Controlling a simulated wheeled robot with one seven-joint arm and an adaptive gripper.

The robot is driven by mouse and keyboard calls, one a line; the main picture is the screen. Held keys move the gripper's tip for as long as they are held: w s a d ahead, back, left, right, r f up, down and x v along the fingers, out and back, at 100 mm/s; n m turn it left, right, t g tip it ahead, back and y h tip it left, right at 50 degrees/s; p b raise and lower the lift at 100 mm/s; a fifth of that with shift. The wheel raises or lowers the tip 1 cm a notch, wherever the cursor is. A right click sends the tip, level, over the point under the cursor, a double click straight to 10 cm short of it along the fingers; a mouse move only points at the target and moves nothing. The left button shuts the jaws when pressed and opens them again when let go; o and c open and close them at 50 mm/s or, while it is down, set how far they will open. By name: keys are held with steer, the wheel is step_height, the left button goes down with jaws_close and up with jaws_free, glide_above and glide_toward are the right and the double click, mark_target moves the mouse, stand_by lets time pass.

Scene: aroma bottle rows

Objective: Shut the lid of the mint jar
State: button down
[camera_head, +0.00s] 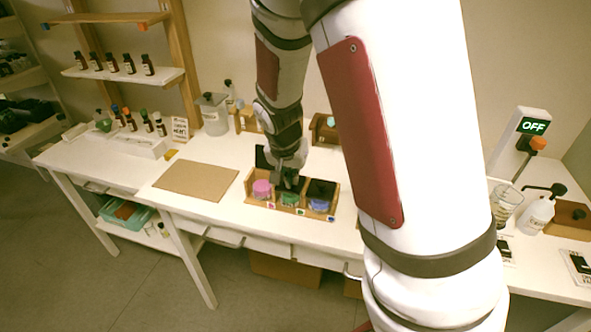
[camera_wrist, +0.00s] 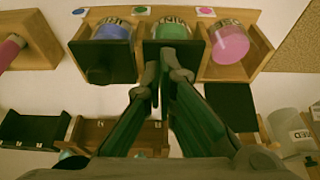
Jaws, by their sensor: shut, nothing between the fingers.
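A wooden rack (camera_head: 251,198) holds three jars in separate compartments: pink (camera_head: 262,188), green (camera_head: 290,198) and blue (camera_head: 318,204). The green one, which I take for the mint jar, sits in the middle compartment and also shows in the wrist view (camera_wrist: 172,29). A dark panel, apparently its lid, shows partly behind my fingers; its exact angle is hidden. My gripper (camera_head: 288,182) is shut and empty, just over the rear of the middle compartment. In the wrist view its fingertips (camera_wrist: 166,72) lie below the green jar; contact with the panel cannot be told.
Dark lid panels stand near the blue jar (camera_wrist: 110,62) and behind the pink jar (camera_wrist: 230,104). A brown board (camera_head: 197,181) lies left of the rack. A grey container (camera_head: 213,115) and wooden boxes stand behind. A white bottle (camera_head: 536,215) is far right.

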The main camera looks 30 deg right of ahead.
mark_target(292, 193)
steer(key=shift+s+a+f+p, duration=0.2)
steer(key=shift+f+p, duration=0.1)
steer(key=shift+p, duration=0.1)
steer(key=shift+s+a+f+t+h+p, duration=0.15)
steer(key=shift+f+t+h+p, duration=0.15)
steer(key=shift+t+h+p, duration=0.15)
steer(key=shift+s+a+f+t+h+p, duration=0.15)
steer(key=shift+f+t+h+p, duration=0.1)
steer(key=shift+t+h+p, duration=0.15)
steer(key=shift+s+f+t+h+p, duration=0.1)
steer(key=shift+f+t+h+p, duration=0.35)
steer(key=shift+t+h+p, duration=0.35)
steer(key=shift+f, duration=0.15)
steer(key=shift+a+f+p, duration=0.2)
steer(key=shift+f+p, duration=0.3)
steer(key=shift+r, duration=0.1)
